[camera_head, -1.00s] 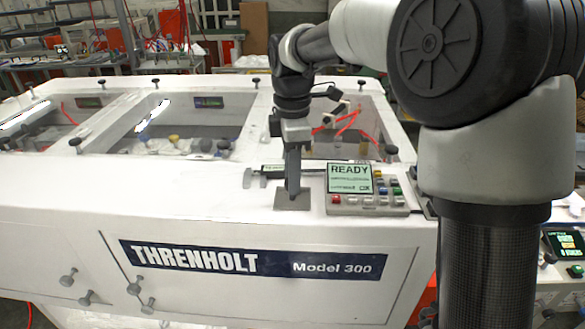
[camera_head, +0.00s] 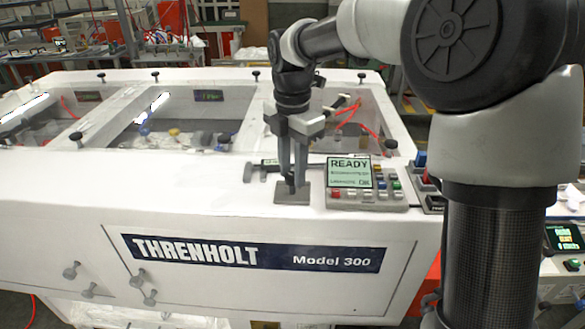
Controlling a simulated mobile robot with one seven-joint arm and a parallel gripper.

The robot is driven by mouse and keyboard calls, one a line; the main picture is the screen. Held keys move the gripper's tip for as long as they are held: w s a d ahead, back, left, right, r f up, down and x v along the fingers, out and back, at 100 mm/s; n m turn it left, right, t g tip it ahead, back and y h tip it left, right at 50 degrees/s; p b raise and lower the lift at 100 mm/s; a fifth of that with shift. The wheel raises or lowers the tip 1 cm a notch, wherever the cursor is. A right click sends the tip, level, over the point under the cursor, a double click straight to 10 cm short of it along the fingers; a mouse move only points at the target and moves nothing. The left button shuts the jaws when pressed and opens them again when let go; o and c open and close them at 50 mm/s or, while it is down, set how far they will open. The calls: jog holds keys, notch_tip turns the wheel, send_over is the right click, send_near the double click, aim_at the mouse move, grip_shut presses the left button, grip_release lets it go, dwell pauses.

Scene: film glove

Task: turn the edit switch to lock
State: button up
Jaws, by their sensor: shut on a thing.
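The edit switch (camera_head: 291,186) looks like a small dark knob on a square grey plate (camera_head: 283,199) on the white machine's top, left of the keypad panel. My gripper (camera_head: 292,181) points straight down over the plate, with its fingers shut on the switch. The fingers hide most of the switch. Its markings and the way it points are too small to tell.
A panel with a READY screen (camera_head: 350,171) and coloured buttons stands just right of the plate. A grey caliper-like tool (camera_head: 262,168) lies behind the plate. Open bays with black knobs lie further back. The white top is clear to the left.

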aim_at(292, 176)
dwell(0.3)
jog(key=o, duration=1.1)
jog(key=shift+c, duration=0.2)
notch_tip(292, 176, up, 17)
jog(key=shift+r, duration=0.2)
